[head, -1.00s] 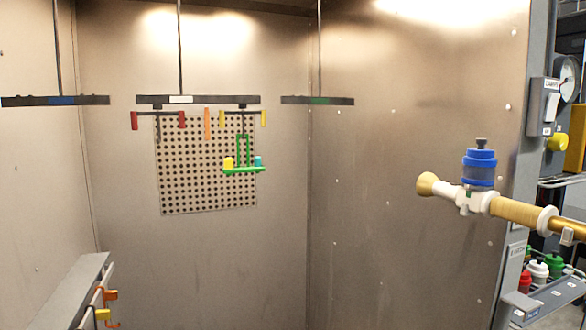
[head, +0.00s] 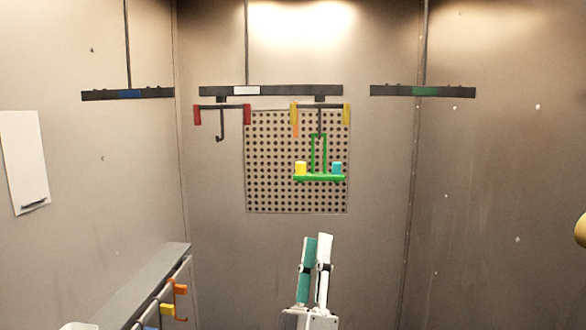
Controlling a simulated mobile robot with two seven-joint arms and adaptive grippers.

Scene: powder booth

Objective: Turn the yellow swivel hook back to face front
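The yellow swivel hook (head: 346,113) hangs under the right part of the middle dark bar in the head view. It has a crossbar with yellow ends and a dark stem. A green carrier (head: 320,178) hangs at the stem, with a yellow cup (head: 301,168) and a teal cup (head: 337,168) on it. An orange strip (head: 295,128) shows by the hook's left end; I cannot tell whether they touch. My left gripper (head: 317,239) points up from the bottom, below the carrier and apart from it. Its teal and white fingers look parted and empty. My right gripper is out of view.
A red-ended hook (head: 247,115) hangs left of the yellow one on the same bar (head: 275,90). Bars with blue (head: 100,95) and green (head: 450,92) labels hang at the sides. A perforated panel (head: 265,195) is behind. A grey ledge (head: 165,267) with coloured hooks is lower left.

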